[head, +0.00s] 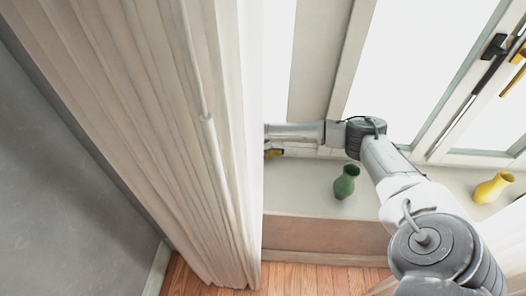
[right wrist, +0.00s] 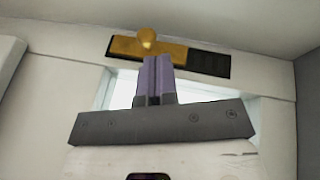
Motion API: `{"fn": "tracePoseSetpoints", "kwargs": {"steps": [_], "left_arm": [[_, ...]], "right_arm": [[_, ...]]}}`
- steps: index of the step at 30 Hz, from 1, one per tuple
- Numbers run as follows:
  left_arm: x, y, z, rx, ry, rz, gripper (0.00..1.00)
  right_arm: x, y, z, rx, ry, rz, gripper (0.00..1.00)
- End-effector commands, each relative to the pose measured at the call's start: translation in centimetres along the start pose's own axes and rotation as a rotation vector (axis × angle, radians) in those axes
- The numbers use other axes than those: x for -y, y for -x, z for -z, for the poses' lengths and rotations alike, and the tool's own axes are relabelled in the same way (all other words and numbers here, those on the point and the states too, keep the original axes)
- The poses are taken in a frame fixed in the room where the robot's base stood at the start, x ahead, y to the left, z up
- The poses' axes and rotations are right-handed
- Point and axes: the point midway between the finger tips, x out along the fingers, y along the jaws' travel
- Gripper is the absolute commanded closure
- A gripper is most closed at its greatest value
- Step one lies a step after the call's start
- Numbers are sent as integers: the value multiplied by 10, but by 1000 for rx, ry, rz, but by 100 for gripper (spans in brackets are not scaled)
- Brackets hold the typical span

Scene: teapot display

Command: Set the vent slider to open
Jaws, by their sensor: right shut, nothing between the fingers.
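The vent slider shows in the right wrist view as a brass plate with a round brass knob (right wrist: 147,40) near the plate's middle. A dark slotted grille (right wrist: 208,64) shows to the right of the plate. My right gripper (right wrist: 155,60) is shut and empty, its purple-grey fingertips just below the knob and over the plate's lower edge. I cannot tell whether they touch it. In the head view my right arm reaches left along the window, and its gripper is hidden behind the curtain. My left gripper is in neither view.
A pale curtain (head: 150,110) hangs across the left of the head view. A black window handle (head: 495,45) is at the upper right.

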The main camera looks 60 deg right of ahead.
Motion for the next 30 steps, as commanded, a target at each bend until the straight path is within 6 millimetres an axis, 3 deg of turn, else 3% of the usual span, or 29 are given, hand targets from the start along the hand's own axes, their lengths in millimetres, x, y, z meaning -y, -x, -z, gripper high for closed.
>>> {"fn": "tracePoseSetpoints", "kwargs": {"steps": [1,15,21,30], "left_arm": [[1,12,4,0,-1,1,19],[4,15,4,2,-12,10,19],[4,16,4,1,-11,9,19],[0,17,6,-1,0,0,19]], "right_arm": [[-1,14,6,1,-8,1,100],[0,91,4,0,-7,1,100],[0,105,4,1,-7,0,100],[0,107,3,3,-6,-1,100]]}}
